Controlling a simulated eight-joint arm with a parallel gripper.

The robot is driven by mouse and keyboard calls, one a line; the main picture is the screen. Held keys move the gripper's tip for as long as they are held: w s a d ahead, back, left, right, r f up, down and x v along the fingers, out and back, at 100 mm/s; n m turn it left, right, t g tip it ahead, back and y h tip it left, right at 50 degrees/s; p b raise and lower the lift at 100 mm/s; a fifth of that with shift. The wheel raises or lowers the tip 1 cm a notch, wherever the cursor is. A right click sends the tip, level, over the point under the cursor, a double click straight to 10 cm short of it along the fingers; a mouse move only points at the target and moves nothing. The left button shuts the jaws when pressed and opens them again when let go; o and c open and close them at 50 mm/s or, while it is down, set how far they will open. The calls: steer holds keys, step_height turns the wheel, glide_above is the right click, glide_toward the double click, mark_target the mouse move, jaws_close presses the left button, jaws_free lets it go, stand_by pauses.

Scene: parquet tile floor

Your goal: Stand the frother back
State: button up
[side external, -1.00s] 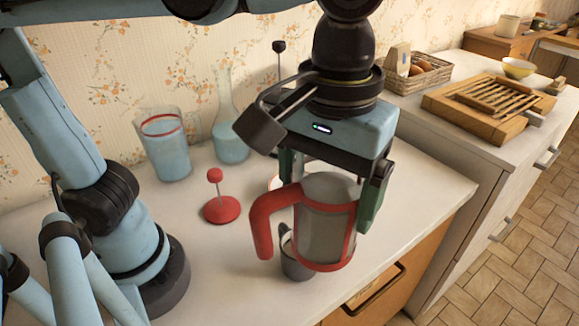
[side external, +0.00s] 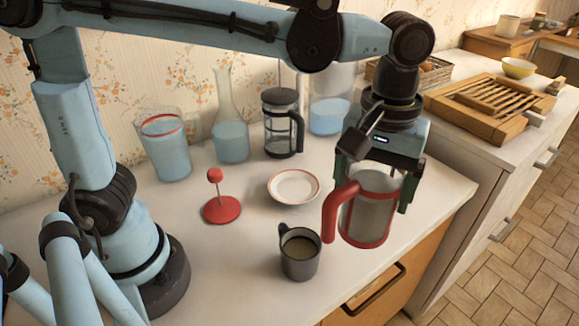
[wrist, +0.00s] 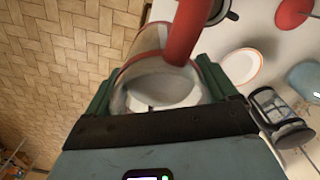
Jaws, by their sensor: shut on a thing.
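The frother jug (side external: 368,215), clear with a red frame and a red handle, hangs in my gripper (side external: 373,196) above the front right of the counter. It looks close to upright, with its handle to the left. My gripper's fingers are shut on its two sides. In the wrist view the frother (wrist: 150,62) sits between the green fingers (wrist: 160,92) and looks pale inside. Its underside appears apart from the counter, though the gap is hard to judge. A red disc lid with a rod and round knob (side external: 221,209) stands separately on the counter.
A dark mug with brown liquid (side external: 300,257) stands left of the frother. A white saucer with a red rim (side external: 294,187) lies behind. A French press (side external: 282,130), flask (side external: 230,140) and jugs (side external: 167,155) line the wall. The counter right of the frother is clear.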

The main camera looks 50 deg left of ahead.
steer(key=w+a+f, duration=0.7)
steer(key=w+f, duration=0.1)
steer(key=f, duration=0.2)
steer(key=shift+a+f, duration=0.25)
steer(key=shift+f, duration=0.05)
steer(key=shift+f, duration=0.1)
steer(key=o, duration=1.5)
step_height(320, 180, up, 12)
steer(key=s+a+f+m+t, duration=0.1)
steer(key=s+a+t, duration=0.1)
steer(key=s+a, duration=0.1)
steer(key=s+a+f+m+t, duration=0.2)
steer(key=s+a, duration=0.2)
steer(key=s+a+f+m+t, duration=0.2)
steer(key=s+a+t, duration=0.1)
steer(key=s+a, duration=0.1)
steer(key=shift+a, duration=0.3)
